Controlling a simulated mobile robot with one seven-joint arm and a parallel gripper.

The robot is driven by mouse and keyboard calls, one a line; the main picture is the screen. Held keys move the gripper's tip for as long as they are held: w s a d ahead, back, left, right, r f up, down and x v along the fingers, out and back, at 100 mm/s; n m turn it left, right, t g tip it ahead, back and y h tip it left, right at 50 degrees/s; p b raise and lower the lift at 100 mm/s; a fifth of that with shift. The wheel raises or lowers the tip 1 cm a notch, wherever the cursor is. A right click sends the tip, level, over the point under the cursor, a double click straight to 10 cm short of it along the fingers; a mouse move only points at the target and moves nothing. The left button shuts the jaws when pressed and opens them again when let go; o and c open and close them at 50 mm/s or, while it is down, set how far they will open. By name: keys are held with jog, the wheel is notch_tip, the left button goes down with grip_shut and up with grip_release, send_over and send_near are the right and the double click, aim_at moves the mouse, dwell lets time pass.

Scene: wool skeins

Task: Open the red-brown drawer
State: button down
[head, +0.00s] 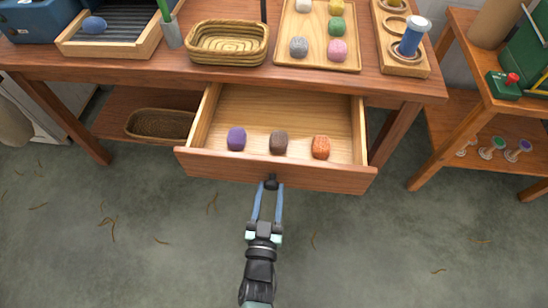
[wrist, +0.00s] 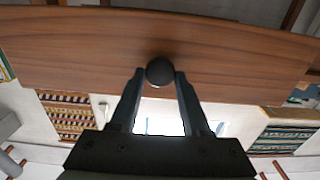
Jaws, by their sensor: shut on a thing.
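The red-brown drawer (head: 230,163) is pulled out from under the table, and its pale wooden inside shows in the head view. A purple skein (head: 236,139), a brown skein (head: 278,143) and an orange skein (head: 321,147) lie in a row behind its front. My gripper (head: 269,186) is at the middle of the drawer front, shut on the dark round knob (wrist: 160,71). In the wrist view the fingertips (wrist: 160,80) are on either side of the knob, against the wooden drawer front (wrist: 80,50).
The table top (head: 180,72) above holds a wicker basket (head: 228,42), a tray of skeins (head: 318,63) and a wooden holder with a blue spool (head: 412,36). A side shelf (head: 470,95) stands at the right. The floor in front is clear apart from thin scraps.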

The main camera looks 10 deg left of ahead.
jog(key=s+p, duration=0.1)
jog(key=s, duration=0.6)
jog(key=shift+s, duration=0.4)
jog(key=shift+c, duration=1.9)
grip_release()
jog(key=s, duration=1.3)
jog(key=shift+p, duration=0.3)
